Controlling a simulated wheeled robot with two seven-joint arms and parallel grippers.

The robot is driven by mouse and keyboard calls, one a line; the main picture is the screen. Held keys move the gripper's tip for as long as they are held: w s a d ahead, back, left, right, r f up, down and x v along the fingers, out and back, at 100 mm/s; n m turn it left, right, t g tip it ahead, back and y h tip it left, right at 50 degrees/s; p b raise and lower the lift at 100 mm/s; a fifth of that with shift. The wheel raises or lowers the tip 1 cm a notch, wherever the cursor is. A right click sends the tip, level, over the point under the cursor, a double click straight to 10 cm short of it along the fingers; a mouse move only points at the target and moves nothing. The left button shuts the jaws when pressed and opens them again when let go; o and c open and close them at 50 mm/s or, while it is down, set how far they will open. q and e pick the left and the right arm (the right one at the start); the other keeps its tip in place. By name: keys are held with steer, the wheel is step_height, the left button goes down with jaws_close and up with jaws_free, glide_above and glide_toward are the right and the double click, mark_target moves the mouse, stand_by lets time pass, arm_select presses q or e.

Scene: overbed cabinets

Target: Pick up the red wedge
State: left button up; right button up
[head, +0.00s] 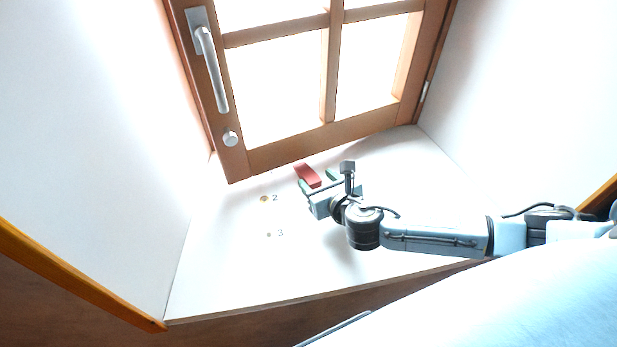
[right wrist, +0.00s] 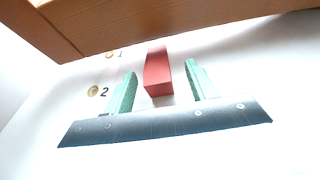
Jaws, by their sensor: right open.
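The red wedge (head: 308,175) lies on the white sill below the window, near the window frame. In the right wrist view the red wedge (right wrist: 158,72) sits between and a little beyond my two green fingers. My right gripper (head: 319,181) is open, with one finger to each side of the wedge's near end. It also shows in the right wrist view (right wrist: 160,90), where a gap appears between each finger and the wedge. My left gripper is not in view.
The wooden window frame (head: 290,150) rises close behind the wedge, with a metal handle (head: 213,70) at left. The sill (head: 230,270) carries small marks labelled 2 and 3. White walls close both sides. The sill's front and left are clear.

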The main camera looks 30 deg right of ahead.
mark_target(313, 179)
steer(key=x, duration=0.5)
steer(key=shift+w+a+f+b, duration=0.1)
steer(key=shift+a+f+b, duration=0.05)
steer(key=shift+a+b, duration=0.15)
steer(key=c, duration=1.1)
